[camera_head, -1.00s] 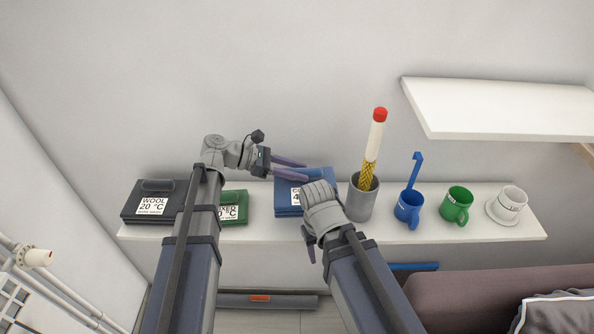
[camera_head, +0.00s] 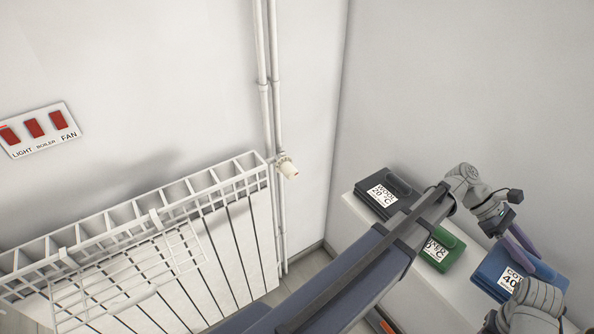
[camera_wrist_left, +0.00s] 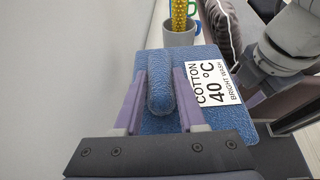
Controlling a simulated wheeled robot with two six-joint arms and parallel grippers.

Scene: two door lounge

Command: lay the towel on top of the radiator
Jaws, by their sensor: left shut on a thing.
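The blue folded towel (camera_head: 494,266) with a "COTTON 40 °C" label lies on the white shelf at the lower right of the head view. In the left wrist view the towel (camera_wrist_left: 215,112) has a raised roll along its top. My left gripper (camera_head: 535,260) is shut on this roll, one finger on each side in the left wrist view (camera_wrist_left: 160,82). The white radiator (camera_head: 232,248) stands against the wall at the left of the head view, apart from the gripper. My right wrist shows at the lower right, but its fingers are out of view.
A dark folded stack (camera_head: 383,198) labelled wool and a green one (camera_head: 440,250) share the shelf (camera_head: 415,283). A wire rack (camera_head: 120,280) hangs on the radiator's front. A valve (camera_head: 287,168) and pipes (camera_head: 272,100) stand at its right end. A grey cup (camera_wrist_left: 180,36) stands beyond the towel.

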